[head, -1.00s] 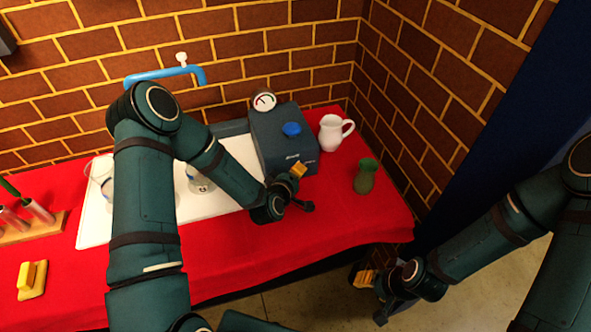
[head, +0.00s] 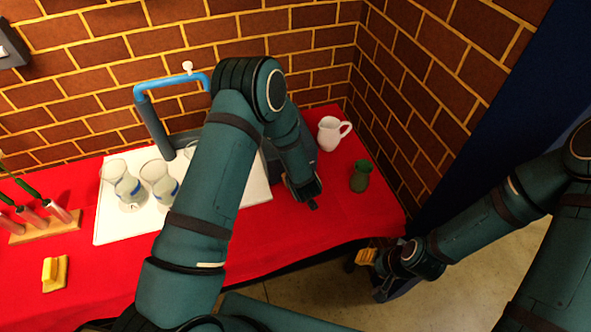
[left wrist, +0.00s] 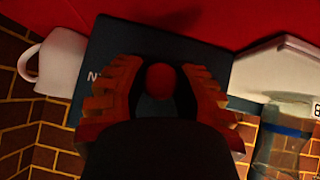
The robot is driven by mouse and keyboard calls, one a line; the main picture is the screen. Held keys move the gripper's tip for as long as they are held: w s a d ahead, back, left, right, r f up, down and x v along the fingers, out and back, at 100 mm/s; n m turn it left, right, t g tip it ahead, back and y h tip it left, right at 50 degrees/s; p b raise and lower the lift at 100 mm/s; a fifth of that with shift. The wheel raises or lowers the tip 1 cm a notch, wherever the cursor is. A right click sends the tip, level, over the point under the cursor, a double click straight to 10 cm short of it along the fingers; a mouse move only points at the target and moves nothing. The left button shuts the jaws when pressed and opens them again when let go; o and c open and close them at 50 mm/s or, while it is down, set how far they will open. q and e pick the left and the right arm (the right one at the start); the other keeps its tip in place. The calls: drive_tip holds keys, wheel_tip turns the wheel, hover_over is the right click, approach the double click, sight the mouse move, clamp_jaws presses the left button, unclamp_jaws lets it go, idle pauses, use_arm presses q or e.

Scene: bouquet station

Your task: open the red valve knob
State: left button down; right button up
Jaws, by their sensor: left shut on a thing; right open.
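The red valve knob (left wrist: 160,82) is a round knob on the dark blue-grey box (left wrist: 108,48), seen in the left wrist view. My left gripper (left wrist: 160,90) is shut on it, with one orange ribbed finger on each side. In the head view my left arm hides the knob and most of the box. My right gripper (head: 368,258) is open and empty, low and off the front edge of the table.
A white pitcher (head: 329,134) and a green vase (head: 360,177) stand right of the box. Glass vessels (head: 129,190) stand on a white board (head: 112,226) at left. A blue tap pipe (head: 168,84) rises behind. The red table's front strip is clear.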

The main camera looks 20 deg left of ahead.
use_arm(q)
drive_tip(key=shift+d+m+g+y+p, duration=0.1)
drive_tip(key=shift+m+g+y+p, duration=0.25)
drive_tip(key=shift+p, duration=0.25)
drive_tip(key=shift+s+f, duration=0.1)
drive_tip(key=c, duration=0.7)
unclamp_jaws()
drive_tip(key=shift+o, duration=0.2)
drive_tip(key=shift+s+d+r, duration=0.15)
drive_tip(key=shift+s+r, duration=0.05)
drive_tip(key=shift+r, duration=0.25)
drive_tip(key=v, duration=1.1)
